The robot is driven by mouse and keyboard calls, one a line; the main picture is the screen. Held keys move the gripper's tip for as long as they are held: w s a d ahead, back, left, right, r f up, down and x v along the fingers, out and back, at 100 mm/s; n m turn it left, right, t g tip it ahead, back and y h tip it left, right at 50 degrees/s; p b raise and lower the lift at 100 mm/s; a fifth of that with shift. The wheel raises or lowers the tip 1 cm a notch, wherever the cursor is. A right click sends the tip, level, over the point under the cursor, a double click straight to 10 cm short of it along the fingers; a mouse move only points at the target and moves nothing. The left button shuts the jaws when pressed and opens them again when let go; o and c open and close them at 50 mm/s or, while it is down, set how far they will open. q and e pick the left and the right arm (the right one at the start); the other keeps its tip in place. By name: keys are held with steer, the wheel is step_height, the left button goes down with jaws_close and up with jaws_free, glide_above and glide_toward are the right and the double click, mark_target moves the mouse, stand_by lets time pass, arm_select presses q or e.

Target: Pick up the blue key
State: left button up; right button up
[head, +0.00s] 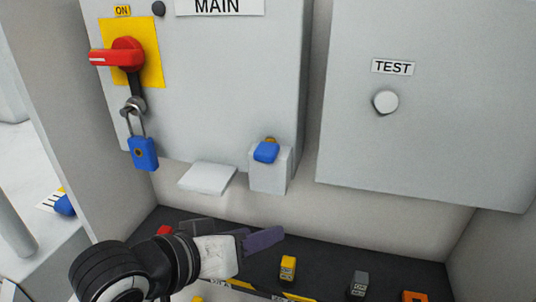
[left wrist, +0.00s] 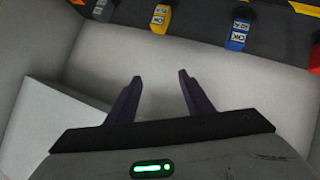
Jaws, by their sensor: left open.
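A blue key-like piece (head: 266,152) with a brass-coloured part behind it sits on a small white block below the MAIN panel in the head view. I take it for the blue key. My left gripper (head: 266,240) is below it, apart from it, over the dark shelf. In the left wrist view my left gripper (left wrist: 160,76) has its two dark fingers spread, with nothing between them. A blue labelled tag (left wrist: 238,35) stands on the dark strip at the top of that view, away from the fingers. My right gripper is not in view.
A blue padlock (head: 143,153) hangs under the red switch handle (head: 118,54). A white ledge (head: 207,178) juts out left of the block. Yellow (head: 288,267) and grey (head: 360,283) tags stand on the dark shelf (head: 325,262). The TEST panel (head: 430,130) is at right.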

arm_select(q)
steer(key=s+d+r+m, duration=0.1)
steer(key=s+d+r, duration=0.15)
steer(key=r, duration=0.45)
steer(key=s+d+r+m, duration=0.1)
steer(key=s+r, duration=0.3)
steer(key=r, duration=0.4)
steer(key=s+a+r+t+y+b, duration=0.1)
steer(key=s+a+r+t+y, duration=0.25)
steer(key=a+r, duration=0.2)
steer(key=shift+n, duration=0.3)
steer(key=w+p, duration=0.1)
steer(key=p, duration=0.1)
steer(key=w+d+p, duration=0.1)
steer(key=w+p, duration=0.1)
steer(key=w+d+p, duration=0.1)
steer(key=shift+w+f+p, duration=0.35)
steer(key=shift+w+p, duration=0.05)
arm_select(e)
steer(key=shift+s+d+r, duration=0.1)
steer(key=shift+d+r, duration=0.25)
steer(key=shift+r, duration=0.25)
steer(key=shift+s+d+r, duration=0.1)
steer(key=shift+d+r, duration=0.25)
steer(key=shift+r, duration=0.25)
